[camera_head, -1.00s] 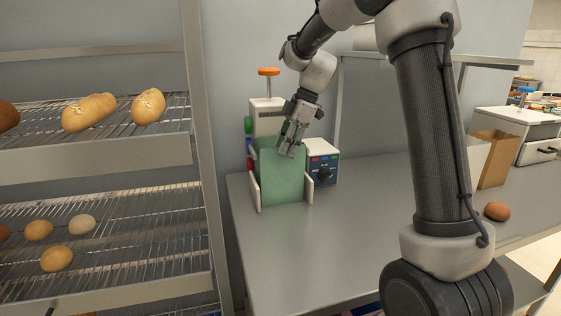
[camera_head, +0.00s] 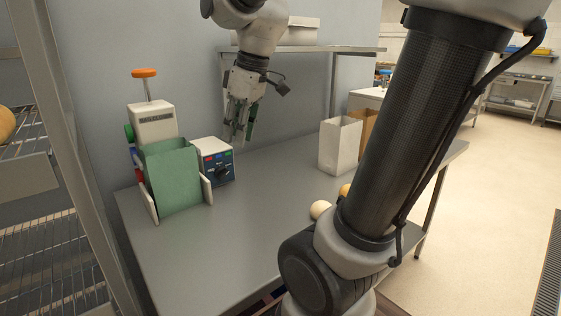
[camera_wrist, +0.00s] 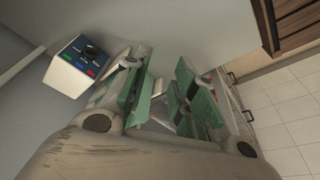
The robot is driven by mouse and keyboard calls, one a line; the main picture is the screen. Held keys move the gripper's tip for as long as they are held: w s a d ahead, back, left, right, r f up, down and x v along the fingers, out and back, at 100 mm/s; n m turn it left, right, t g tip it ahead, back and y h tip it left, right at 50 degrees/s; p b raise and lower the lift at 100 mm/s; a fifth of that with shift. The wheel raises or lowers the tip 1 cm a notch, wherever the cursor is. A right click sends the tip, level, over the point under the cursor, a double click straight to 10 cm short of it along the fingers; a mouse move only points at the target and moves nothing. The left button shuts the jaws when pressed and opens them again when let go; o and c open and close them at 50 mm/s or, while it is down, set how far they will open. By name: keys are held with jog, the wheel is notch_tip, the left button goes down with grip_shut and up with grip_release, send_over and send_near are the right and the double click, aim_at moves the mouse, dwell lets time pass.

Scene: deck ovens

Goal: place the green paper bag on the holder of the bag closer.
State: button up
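The green paper bag (camera_head: 172,176) stands upright between the white side plates of the holder (camera_head: 207,189), in front of the bag closer (camera_head: 153,122) with its orange knob. Its open top faces up. My gripper (camera_head: 237,138) is to the right of the bag, above the control box, and apart from the bag. In the wrist view my gripper (camera_wrist: 163,112) shows its green-padded fingers spread with nothing between them. The bag is not seen in the wrist view.
The control box (camera_head: 214,161) with coloured buttons stands right of the bag closer. A white bag (camera_head: 340,147) and a brown bag (camera_head: 368,131) stand farther right on the table. A pale roll (camera_head: 320,210) lies near my arm. A rack (camera_head: 50,230) stands at the left.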

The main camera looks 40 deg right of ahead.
jog(key=s+d+f+m, duration=0.1)
jog(key=s+f+m, duration=0.1)
jog(key=s, duration=0.3)
jog(key=s+d+f+m+t+h, duration=0.1)
jog(key=s+d+f+m, duration=0.1)
jog(key=s+m, duration=0.2)
jog(key=shift+s+d+f+m+t+h, duration=0.3)
jog(key=shift+s+f+m, duration=0.1)
jog(key=shift+s, duration=0.7)
